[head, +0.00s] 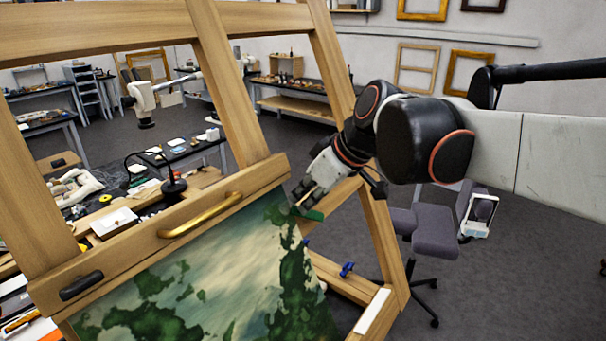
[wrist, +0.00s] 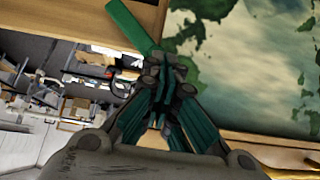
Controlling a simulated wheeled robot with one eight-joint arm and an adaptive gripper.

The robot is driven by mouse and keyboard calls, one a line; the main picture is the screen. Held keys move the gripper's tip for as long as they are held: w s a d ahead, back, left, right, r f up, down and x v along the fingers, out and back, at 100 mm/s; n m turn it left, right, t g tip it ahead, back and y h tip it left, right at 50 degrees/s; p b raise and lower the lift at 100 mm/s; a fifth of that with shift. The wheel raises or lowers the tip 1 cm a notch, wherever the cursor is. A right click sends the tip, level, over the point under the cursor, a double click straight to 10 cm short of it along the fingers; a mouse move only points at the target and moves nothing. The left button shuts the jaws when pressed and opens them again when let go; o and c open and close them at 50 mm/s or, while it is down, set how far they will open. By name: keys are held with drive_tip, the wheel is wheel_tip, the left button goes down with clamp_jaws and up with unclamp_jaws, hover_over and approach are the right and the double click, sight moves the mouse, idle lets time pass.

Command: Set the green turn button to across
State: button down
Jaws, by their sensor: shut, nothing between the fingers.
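In the wrist view the green turn button (wrist: 128,24) is a flat bar lying slantwise, over wood at one end and beside the painting. My gripper (head: 300,207) is shut and empty, its tips close to the bar's near end. In the wrist view the fingertips (wrist: 165,72) overlap or adjoin that end; I cannot tell whether they touch it.
The painting (head: 215,285) rests on the wooden easel. A brass handle (head: 200,216) and a black bar (head: 81,286) are on the crossbar (head: 130,243). A blue knob (head: 347,269) is lower right. A grey chair (head: 435,232) stands behind, with open floor farther right.

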drive_tip(key=shift+s+a+f+n, duration=0.1)
drive_tip(key=shift+s+f+n, duration=0.1)
drive_tip(key=shift+s+n, duration=0.1)
drive_tip(key=shift+s+a+f+n+t+h, duration=0.15)
drive_tip(key=shift+s+f+n+t+h, duration=0.4)
drive_tip(key=shift+f+n+t, duration=0.2)
idle(1.3)
drive_tip(key=shift+s+f+n+t+b, duration=0.45)
drive_tip(key=shift+s+f+n, duration=0.25)
drive_tip(key=shift+n, duration=0.15)
idle(4.8)
